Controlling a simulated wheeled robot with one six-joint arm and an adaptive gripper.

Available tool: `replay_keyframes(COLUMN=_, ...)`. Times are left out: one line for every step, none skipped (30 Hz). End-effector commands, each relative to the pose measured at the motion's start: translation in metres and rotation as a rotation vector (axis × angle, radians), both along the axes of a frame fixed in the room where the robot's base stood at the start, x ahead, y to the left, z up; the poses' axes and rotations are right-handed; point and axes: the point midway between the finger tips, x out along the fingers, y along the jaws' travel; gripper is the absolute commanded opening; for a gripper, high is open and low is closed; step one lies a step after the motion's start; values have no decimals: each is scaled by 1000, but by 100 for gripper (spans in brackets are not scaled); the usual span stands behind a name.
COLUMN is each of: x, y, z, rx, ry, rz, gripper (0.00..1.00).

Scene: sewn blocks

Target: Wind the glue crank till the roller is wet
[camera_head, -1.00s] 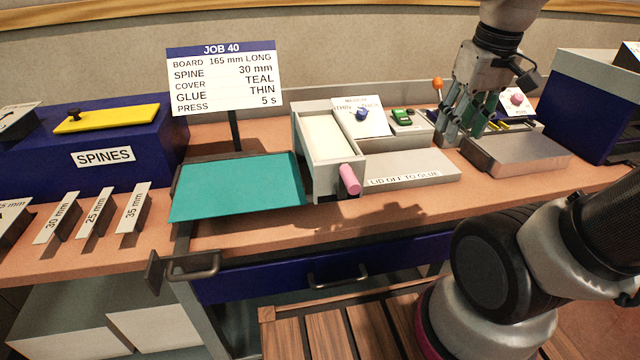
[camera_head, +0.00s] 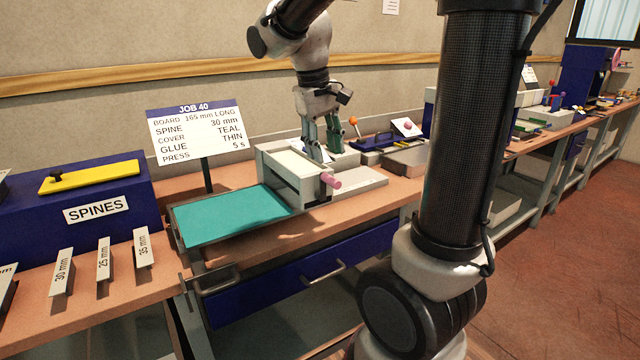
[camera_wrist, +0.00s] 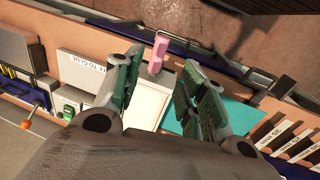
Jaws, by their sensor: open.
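The glue unit is a grey box (camera_head: 314,191) with a cream top surface (camera_head: 300,166), just right of the teal cover sheet (camera_head: 235,217). Its pink crank handle (camera_head: 331,181) sticks out from the front right corner. The crank also shows in the wrist view (camera_wrist: 158,52), beyond and between the fingertips. My gripper (camera_head: 320,157) points down, open and empty, over the back right part of the glue unit. In the wrist view my gripper (camera_wrist: 162,68) has its green-padded fingers apart, not touching the crank. I cannot tell whether the roller is wet.
The job card (camera_head: 196,132) stands behind the teal sheet. A blue spines box (camera_head: 110,208) and loose spines are at left. An orange-knobbed lever (camera_head: 354,121) stands behind right.

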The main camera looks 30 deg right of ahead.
Motion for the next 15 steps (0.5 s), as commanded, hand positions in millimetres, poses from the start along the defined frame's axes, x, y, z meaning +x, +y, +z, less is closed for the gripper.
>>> replay_keyframes(x=-2, y=-2, z=-3, rx=-3, ry=7, rz=-9, gripper=41)
replay_keyframes(x=-2, y=-2, z=-6, rx=-3, ry=8, rz=-13, gripper=41)
replay_keyframes(x=-2, y=-3, z=-11, rx=-3, ry=8, rz=-15, gripper=41)
replay_keyframes(x=-3, y=-4, z=-15, rx=-3, ry=10, rz=-15, gripper=41)
replay_keyframes(x=-2, y=-5, z=-20, rx=-3, ry=9, rz=-15, gripper=41)
replay_keyframes(x=-3, y=-6, z=-27, rx=-3, ry=10, rz=-14, gripper=41)
replay_keyframes(x=-3, y=-7, z=-32, rx=-2, ry=10, rz=-14, gripper=41)
replay_keyframes(x=-3, y=-8, z=-37, rx=-2, ry=10, rz=-15, gripper=41)
replay_keyframes(x=-3, y=-9, z=-44, rx=-2, ry=9, rz=-15, gripper=41)
replay_keyframes(x=-3, y=-10, z=-49, rx=-2, ry=10, rz=-15, gripper=41)
replay_keyframes(x=-3, y=-11, z=-54, rx=-2, ry=9, rz=-15, gripper=41)
replay_keyframes(x=-2, y=-12, z=-59, rx=-2, ry=9, rz=-15, gripper=41)
replay_keyframes(x=-2, y=-13, z=-63, rx=-2, ry=8, rz=-15, gripper=41)
replay_keyframes(x=-2, y=-14, z=-66, rx=-2, ry=8, rz=-15, gripper=41)
replay_keyframes(x=-2, y=-15, z=-69, rx=-2, ry=7, rz=-15, gripper=41)
